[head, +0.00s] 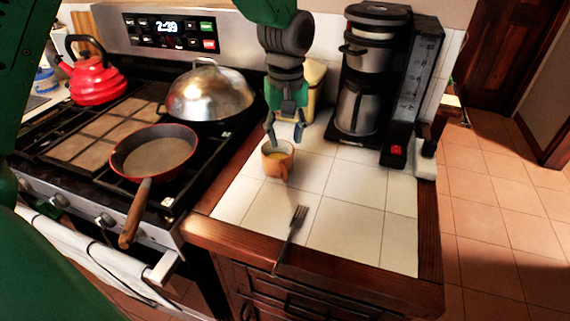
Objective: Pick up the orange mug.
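The orange mug (268,165) stands upright on the white tiled counter, near its left edge beside the stove. Its handle faces the front, and its inside looks yellowish. My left gripper (285,131) comes down from the top of the view and is just above the mug's back rim. Its two fingers are apart with nothing visible between them. The left finger's tip overlaps the rim in the picture; I cannot tell whether it touches. My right gripper is not in view.
A coffee maker (372,70) stands right of the gripper, and a pale yellow container (315,85) is behind it. A fork (293,232) lies near the counter's front edge. The stove holds a skillet (153,155), a domed lid (210,92) and a red kettle (95,80).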

